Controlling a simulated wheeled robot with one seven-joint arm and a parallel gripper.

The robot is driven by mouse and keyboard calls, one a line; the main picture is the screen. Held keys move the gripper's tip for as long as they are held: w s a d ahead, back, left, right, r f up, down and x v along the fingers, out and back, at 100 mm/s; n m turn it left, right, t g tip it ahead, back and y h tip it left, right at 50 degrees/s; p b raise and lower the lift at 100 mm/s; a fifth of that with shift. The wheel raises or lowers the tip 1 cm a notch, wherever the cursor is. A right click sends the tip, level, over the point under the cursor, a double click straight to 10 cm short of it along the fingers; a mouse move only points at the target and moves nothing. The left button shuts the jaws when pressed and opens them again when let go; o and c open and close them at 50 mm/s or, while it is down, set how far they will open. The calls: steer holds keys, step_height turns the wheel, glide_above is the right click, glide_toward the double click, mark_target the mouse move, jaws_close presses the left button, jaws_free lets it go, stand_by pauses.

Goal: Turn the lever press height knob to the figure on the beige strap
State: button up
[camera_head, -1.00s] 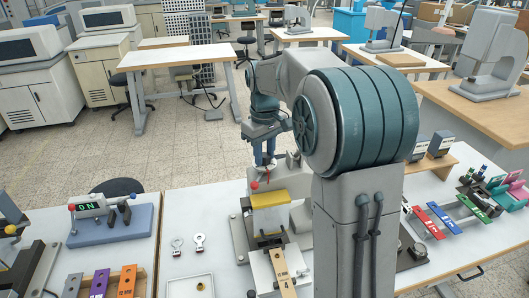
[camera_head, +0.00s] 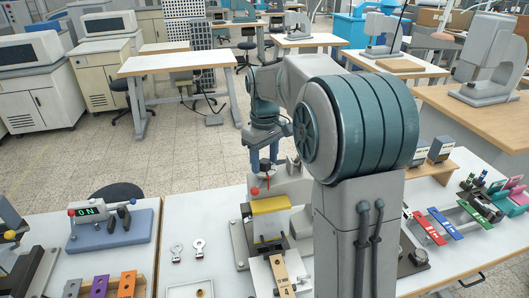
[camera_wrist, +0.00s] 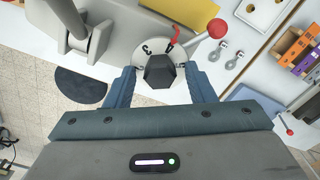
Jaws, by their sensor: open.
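The beige strap (camera_head: 281,272) lies at the front of the lever press (camera_head: 266,222) and carries a dark figure that reads 4. The height knob (camera_wrist: 160,72) is dark and faceted, on a pale round dial with dark figures. A red pointer (camera_wrist: 175,37) stands at the dial's edge, near a figure that looks like a 4, though it is small and turned. The knob also shows in the head view (camera_head: 264,167), on top of the press. My gripper (camera_wrist: 160,78) is open, with one finger on each side of the knob in the wrist view, apart from it.
The press's red-balled lever (camera_wrist: 217,28) stands close to the dial. A grey post (camera_wrist: 95,35) rises on the other side. Two metal key-like pieces (camera_head: 187,249) and colored straps (camera_head: 99,287) lie to the left on the table. Red and blue straps (camera_head: 432,227) lie right.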

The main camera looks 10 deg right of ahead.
mark_target(265, 161)
step_height(265, 161, up, 14)
stand_by(0.5)
steer(key=shift+f, duration=0.15)
